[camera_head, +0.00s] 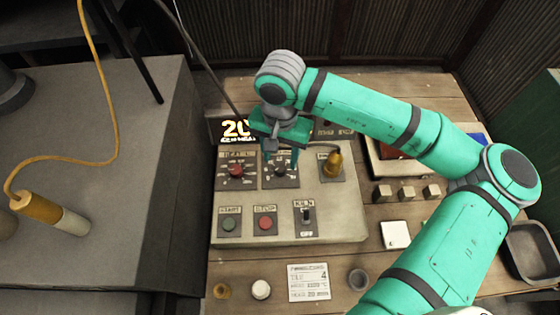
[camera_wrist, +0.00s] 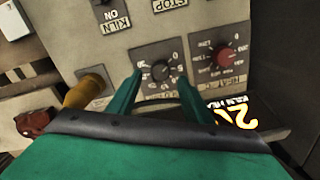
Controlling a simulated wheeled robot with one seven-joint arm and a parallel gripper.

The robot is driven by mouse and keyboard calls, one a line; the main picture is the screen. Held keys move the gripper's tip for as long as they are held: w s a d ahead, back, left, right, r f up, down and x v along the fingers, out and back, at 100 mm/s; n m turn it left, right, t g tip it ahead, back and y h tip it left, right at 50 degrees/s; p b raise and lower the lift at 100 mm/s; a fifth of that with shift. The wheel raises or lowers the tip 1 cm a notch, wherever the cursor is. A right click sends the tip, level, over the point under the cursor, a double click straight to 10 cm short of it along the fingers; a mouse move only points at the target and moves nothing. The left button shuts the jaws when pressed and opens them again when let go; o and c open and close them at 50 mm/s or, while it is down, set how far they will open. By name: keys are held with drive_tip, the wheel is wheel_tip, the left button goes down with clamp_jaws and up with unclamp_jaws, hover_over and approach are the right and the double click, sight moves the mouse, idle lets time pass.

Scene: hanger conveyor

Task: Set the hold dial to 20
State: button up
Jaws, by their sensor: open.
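The hold dial (camera_head: 281,171) is a small dark knob on a black plate at the top middle of the beige control panel (camera_head: 335,222). In the wrist view the dial (camera_wrist: 160,71) shows upside down with numbers around it. My gripper (camera_head: 281,159) is open, above the dial in the head view. In the wrist view the fingers of my gripper (camera_wrist: 161,82) are on either side of the knob; I cannot tell whether they touch it. The display (camera_head: 235,128) shows a bright "20", partly hidden by my gripper. The knob's exact setting is too small to read.
Below are a green button (camera_head: 229,224), a red button (camera_head: 265,223) and a kiln switch (camera_head: 306,216). A printed card (camera_head: 308,282) lies in front. Small blocks (camera_head: 407,193) lie right.

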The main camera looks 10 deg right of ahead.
sight(280, 167)
drive_tip(key=shift+f, duration=2)
drive_tip(key=c, duration=1.1)
drive_tip(key=shift+o, duration=0.2)
